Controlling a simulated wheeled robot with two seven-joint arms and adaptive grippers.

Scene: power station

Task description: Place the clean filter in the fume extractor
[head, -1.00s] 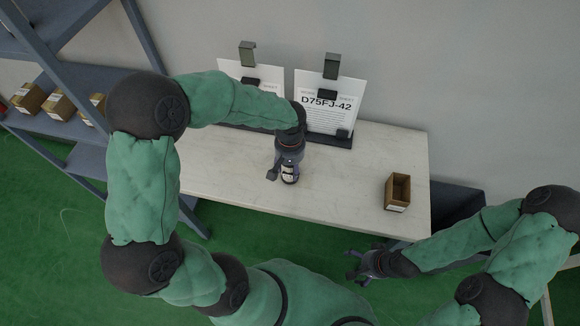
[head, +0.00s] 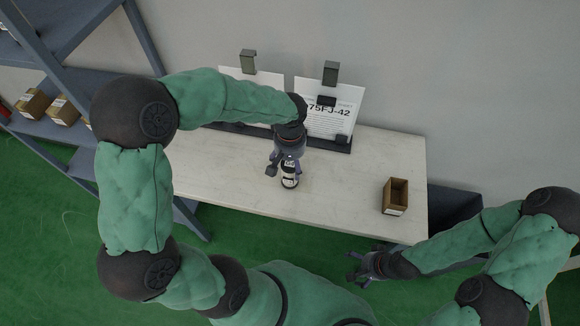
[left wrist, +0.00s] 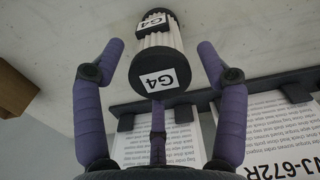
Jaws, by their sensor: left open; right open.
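The filter (head: 289,178) is a small white pleated cylinder with black end caps. It stands on the white table in front of the sign holders. In the left wrist view the filter (left wrist: 160,42) shows "G4" labels on both caps. My left gripper (head: 283,168) is open right at the filter. In the wrist view its purple fingers spread on either side of the filter, with visible gaps. My right gripper (head: 362,267) is open and empty, low in front of the table's front edge. I see no fume extractor in these frames.
An open brown box (head: 395,195) stands on the table (head: 340,205) at the right. Two sign holders with sheets (head: 330,110) stand along the back. A shelf with cardboard boxes (head: 62,110) is at the left. The table between filter and brown box is clear.

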